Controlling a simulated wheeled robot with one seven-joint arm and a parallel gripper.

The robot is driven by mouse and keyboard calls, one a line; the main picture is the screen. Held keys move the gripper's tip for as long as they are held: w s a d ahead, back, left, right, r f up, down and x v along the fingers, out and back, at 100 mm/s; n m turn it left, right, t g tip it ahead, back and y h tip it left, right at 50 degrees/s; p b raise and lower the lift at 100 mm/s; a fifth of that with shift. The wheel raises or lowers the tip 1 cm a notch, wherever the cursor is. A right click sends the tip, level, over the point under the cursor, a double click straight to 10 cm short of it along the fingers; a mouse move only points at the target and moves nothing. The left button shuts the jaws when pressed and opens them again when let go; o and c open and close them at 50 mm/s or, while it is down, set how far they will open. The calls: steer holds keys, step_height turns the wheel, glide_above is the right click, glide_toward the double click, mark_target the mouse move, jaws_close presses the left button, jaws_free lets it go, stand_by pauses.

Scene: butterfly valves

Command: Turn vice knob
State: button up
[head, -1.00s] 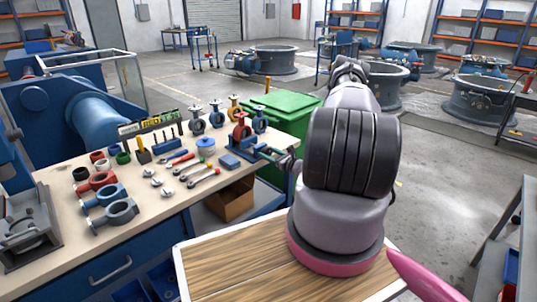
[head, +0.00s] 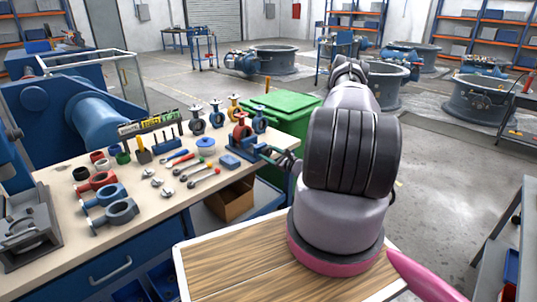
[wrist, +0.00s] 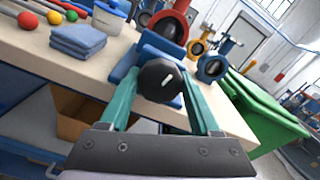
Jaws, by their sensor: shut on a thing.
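The blue vice (wrist: 161,50) is at the right end of the workbench, and it also shows in the head view (head: 240,146). In the head view my gripper (head: 283,158) is small and partly hidden by my arm. A red ring-shaped valve (wrist: 170,24) stands upright at the vice, just behind the knob.
The workbench (head: 150,208) holds tools, rings and several small valves. A folded blue cloth (wrist: 78,39) lies left of the vice. A green bin (head: 290,108) stands close behind the bench end. A cardboard box (head: 232,200) sits below. Open floor lies to the right.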

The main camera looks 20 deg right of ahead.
steer(key=shift+s+f, duration=0.1)
steer(key=shift+f, duration=0.05)
steer(key=o, duration=1.4)
steer(key=v, duration=1)
steer(key=shift+s+d, duration=0.15)
steer(key=shift+s, duration=0.2)
